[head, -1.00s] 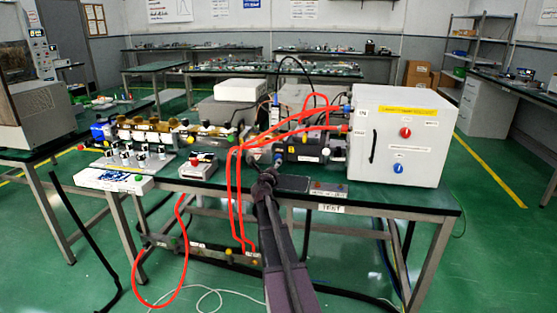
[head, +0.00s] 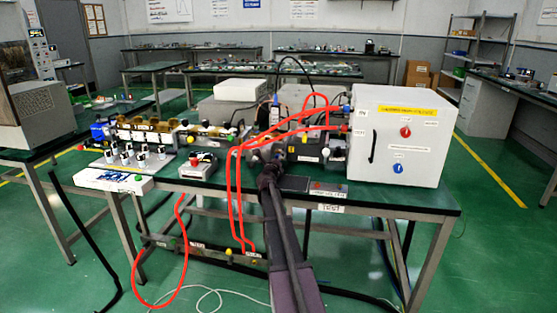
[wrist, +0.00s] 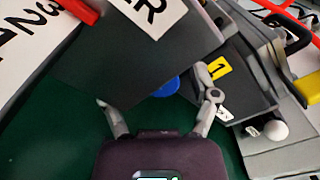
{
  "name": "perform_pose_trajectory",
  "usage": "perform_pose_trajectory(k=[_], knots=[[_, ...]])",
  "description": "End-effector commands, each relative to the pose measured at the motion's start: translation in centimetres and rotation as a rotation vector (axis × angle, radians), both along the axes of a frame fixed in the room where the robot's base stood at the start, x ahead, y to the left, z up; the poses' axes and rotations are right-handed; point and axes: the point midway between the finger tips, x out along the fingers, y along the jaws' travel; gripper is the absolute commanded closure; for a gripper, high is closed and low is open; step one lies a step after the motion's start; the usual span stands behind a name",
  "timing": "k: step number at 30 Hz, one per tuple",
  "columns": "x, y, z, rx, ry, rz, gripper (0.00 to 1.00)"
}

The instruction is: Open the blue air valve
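In the wrist view a blue round part (wrist: 167,88), likely the blue air valve, shows between and just beyond my fingertips. It is partly hidden by a dark grey panel. My gripper (wrist: 160,100) is open and empty, with its fingers spread wide; the right fingertip is close to a yellow label marked 1 (wrist: 216,68). In the head view my gripper (head: 266,160) is over the front middle of the bench, left of a dark device (head: 303,147). The blue part cannot be picked out there, and my gripper and arm cover that spot.
A white cabinet (head: 385,115) with red and blue knobs stands at the right of the bench (head: 420,200). Red hoses (head: 234,195) hang left of my arm. A white knob (wrist: 276,130) shows near the right finger. Small valves and a red-topped box (head: 198,165) are at left.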

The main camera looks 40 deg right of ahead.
Motion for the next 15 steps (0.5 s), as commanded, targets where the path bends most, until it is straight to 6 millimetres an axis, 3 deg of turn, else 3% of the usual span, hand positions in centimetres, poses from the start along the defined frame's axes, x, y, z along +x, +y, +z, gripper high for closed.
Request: perform_pose_trajectory(k=[1,6,7,15], knots=[[0.0,0.02,0.0,0.0,0.0,0.0,0.45],[0.01,0.03,0.0,0.0,0.0,0.0,0.96],[0.02,0.02,0.0,0.0,0.0,0.0,1.0],[0.06,0.01,0.0,-0.025,0.028,0.001,1.0]])
